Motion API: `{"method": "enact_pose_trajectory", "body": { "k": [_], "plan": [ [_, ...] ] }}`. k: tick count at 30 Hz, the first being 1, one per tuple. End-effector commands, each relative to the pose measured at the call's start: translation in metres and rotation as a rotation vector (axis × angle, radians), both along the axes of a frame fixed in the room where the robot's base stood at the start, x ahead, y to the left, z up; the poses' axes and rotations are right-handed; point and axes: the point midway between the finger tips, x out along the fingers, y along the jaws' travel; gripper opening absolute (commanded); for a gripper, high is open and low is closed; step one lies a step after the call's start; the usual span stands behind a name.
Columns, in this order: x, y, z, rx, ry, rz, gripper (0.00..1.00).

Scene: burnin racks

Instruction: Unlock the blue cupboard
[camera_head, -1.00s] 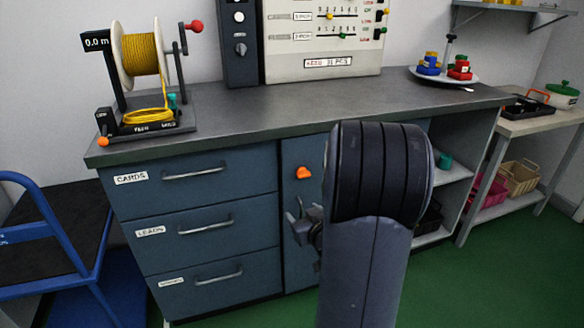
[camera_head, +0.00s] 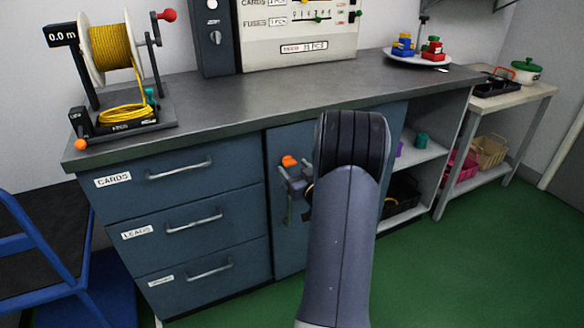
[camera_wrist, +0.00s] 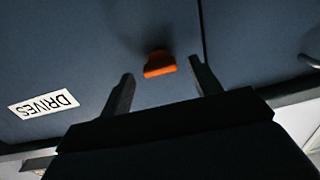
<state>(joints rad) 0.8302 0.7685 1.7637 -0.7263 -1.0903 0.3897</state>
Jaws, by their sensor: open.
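The blue cupboard door (camera_head: 290,225) is closed, under the bench to the right of the drawers. An orange knob (camera_head: 289,161) sits near its top left; in the wrist view the orange knob (camera_wrist: 159,64) lies ahead, between and just beyond my fingertips. My gripper (camera_head: 290,176) is in front of the door, just below the knob. It is open and empty in the wrist view (camera_wrist: 160,82), with one finger to each side of the knob and apart from it. A label reading DRIVES (camera_wrist: 44,103) shows upside down on the door. My arm hides the door's right part.
Drawers labelled CARDS and LEADS (camera_head: 185,175) with bar handles are left of the door. A yellow cable reel (camera_head: 112,50) stands on the bench (camera_head: 260,98). Open shelves (camera_head: 425,155) are to the right. A blue step (camera_head: 40,240) stands at left; green floor is free at right.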

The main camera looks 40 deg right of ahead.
Motion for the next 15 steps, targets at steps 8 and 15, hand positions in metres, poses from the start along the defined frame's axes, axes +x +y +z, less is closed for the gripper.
{"method": "enact_pose_trajectory", "body": {
  "k": [8,15],
  "plan": [
    [0.019,-0.004,0.0,0.0,0.0,-0.001,0.6],
    [0.019,-0.004,0.0,0.0,0.0,-0.001,0.59]
  ]
}}
